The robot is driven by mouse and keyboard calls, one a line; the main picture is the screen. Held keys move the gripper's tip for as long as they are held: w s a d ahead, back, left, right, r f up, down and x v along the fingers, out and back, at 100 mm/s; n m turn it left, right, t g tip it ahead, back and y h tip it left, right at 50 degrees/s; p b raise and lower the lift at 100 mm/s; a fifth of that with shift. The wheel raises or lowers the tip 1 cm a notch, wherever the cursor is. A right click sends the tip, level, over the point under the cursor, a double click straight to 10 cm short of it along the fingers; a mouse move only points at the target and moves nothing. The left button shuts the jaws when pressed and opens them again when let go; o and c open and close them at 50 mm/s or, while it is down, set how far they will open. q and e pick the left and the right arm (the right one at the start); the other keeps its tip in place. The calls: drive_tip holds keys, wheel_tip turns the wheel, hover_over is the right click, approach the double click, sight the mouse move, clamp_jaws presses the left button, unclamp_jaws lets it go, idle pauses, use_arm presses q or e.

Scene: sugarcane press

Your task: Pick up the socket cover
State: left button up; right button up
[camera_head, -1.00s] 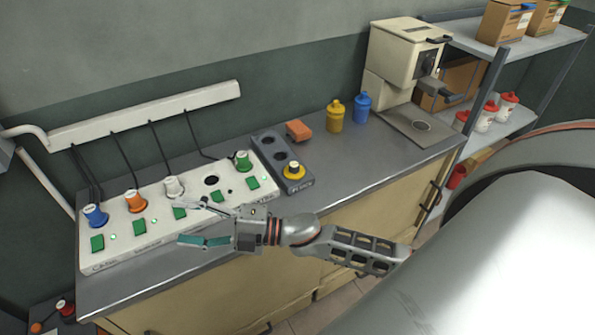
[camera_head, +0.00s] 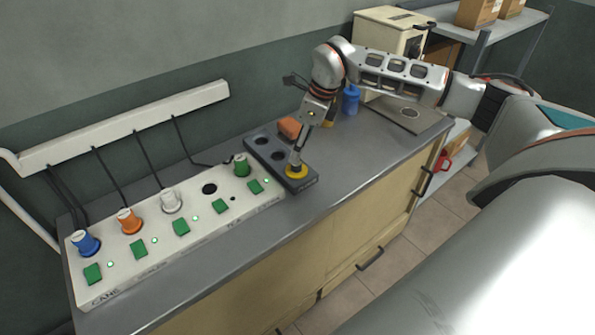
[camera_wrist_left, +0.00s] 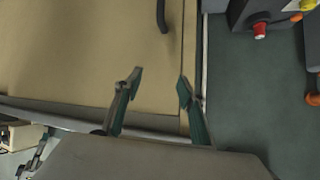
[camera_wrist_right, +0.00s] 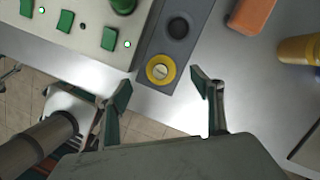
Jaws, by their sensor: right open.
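The socket cover looks to be the yellow round piece with a pale centre (camera_head: 296,172), seated at the front end of a dark grey block (camera_head: 265,150). In the right wrist view the yellow cover (camera_wrist_right: 161,71) shows between and just beyond the fingertips. My right gripper (camera_wrist_right: 163,87) is open and empty, above the cover; in the head view my right gripper (camera_head: 297,158) hides part of it. I cannot tell whether the fingers touch it. My left gripper (camera_wrist_left: 160,81) is open and empty, in front of a tan cabinet front (camera_wrist_left: 90,55).
A white power strip (camera_head: 150,262) with coloured plugs and green switches lies left of the block. An orange block (camera_head: 289,127) and a blue bottle (camera_head: 350,100) stand behind, and a yellow bottle (camera_wrist_right: 298,50) shows at right. The counter front (camera_head: 230,235) is clear.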

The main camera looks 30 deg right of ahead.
sight(296, 170)
drive_tip(key=shift+d+f, duration=0.15)
drive_tip(key=shift+d, duration=0.15)
drive_tip(key=x, duration=0.7)
drive_tip(key=shift+s+a+f+p, duration=0.2)
drive_tip(key=shift+s+f+p, duration=0.05)
drive_tip(key=shift+p, duration=0.15)
drive_tip(key=shift+c, duration=0.4)
drive_tip(key=c, duration=1.1)
